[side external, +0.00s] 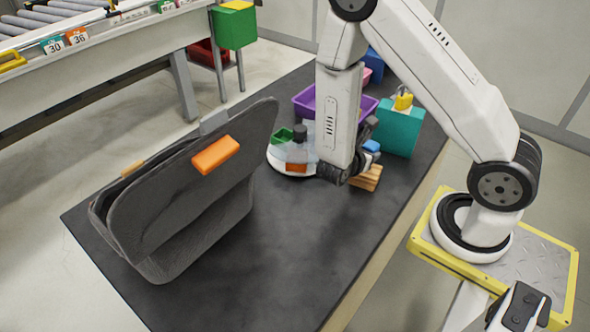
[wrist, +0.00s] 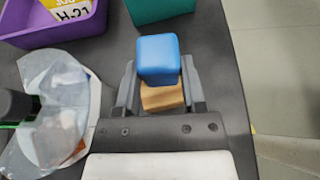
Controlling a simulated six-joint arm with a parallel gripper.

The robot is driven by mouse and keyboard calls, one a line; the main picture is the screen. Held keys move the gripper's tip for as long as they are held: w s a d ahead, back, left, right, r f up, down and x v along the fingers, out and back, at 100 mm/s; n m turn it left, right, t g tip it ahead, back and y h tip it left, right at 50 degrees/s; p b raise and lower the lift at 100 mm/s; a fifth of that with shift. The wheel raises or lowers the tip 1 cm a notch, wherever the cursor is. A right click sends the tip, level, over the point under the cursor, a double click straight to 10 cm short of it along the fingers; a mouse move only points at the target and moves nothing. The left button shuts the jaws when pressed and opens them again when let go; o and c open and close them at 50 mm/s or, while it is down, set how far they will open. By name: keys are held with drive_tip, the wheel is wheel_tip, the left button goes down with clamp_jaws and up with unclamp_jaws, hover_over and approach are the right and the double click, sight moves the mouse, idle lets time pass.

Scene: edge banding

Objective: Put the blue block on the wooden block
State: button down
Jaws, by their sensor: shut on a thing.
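The blue block (wrist: 158,57) sits between the fingers of my gripper (wrist: 159,72) in the wrist view, and the gripper is shut on it. The wooden block (wrist: 162,97) shows just below the blue block in that view, partly covered by it. In the side view, the blue block (side external: 372,146) shows at the right of my gripper, mostly hidden. The wooden block (side external: 367,178) shows lower down there, on the dark table, partly behind my wrist. I cannot tell whether the two blocks touch.
A teal box (side external: 402,130) and a purple tray (side external: 305,101) stand behind. A white round dish (side external: 277,160) with a clear bag (wrist: 50,130) and a dark-capped item is at the left. A large grey bag (side external: 190,205) stands further left. The front table (side external: 285,260) is clear.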

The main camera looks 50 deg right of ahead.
drive_tip(key=shift+f, duration=0.15)
drive_tip(key=shift+f, duration=1.6)
drive_tip(key=shift+f, duration=0.1)
drive_tip(key=shift+c, duration=0.9)
unclamp_jaws()
drive_tip(key=v, duration=1.2)
